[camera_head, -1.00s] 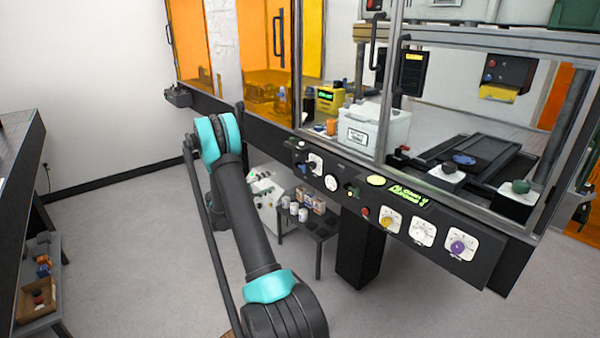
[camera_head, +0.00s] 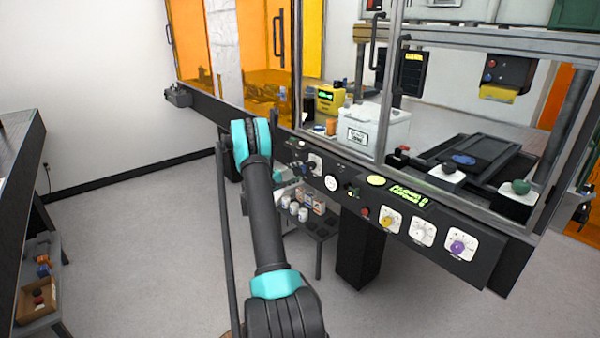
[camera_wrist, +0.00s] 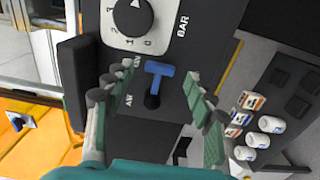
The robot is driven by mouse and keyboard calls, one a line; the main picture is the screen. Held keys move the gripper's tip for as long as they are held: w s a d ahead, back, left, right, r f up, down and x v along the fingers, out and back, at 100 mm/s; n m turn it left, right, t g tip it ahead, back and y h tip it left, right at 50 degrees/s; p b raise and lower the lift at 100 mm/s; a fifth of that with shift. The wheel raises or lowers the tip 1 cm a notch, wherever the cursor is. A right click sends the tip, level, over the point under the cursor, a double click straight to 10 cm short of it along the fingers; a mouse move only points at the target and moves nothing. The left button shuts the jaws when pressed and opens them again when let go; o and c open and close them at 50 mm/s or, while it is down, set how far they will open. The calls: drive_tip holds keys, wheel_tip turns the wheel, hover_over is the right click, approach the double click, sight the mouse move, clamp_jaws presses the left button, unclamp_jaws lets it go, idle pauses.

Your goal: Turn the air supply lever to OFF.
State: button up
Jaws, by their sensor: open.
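The air supply lever (camera_wrist: 158,70) is a blue T-shaped handle on a dark stem, set on the black front panel (camera_wrist: 185,60). In the wrist view its crossbar runs roughly left to right, and small white lettering stands to its left. My gripper (camera_wrist: 158,82) is open, with one finger on each side of the lever. I see no clear contact between fingers and handle. In the head view my upper arm is in front of the panel's left part, and I cannot make out the lever there.
A white dial marked BAR (camera_wrist: 143,22) sits just beyond the lever. A low shelf with white jars and small boxes (camera_wrist: 262,132) stands below the panel; the jars also show in the head view (camera_head: 294,208). More knobs (camera_head: 390,221) line the panel to the right. Open floor lies left.

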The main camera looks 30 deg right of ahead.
drive_tip(key=shift+w+d, duration=0.1)
drive_tip(key=shift+d, duration=0.9)
drive_tip(key=c, duration=1.2)
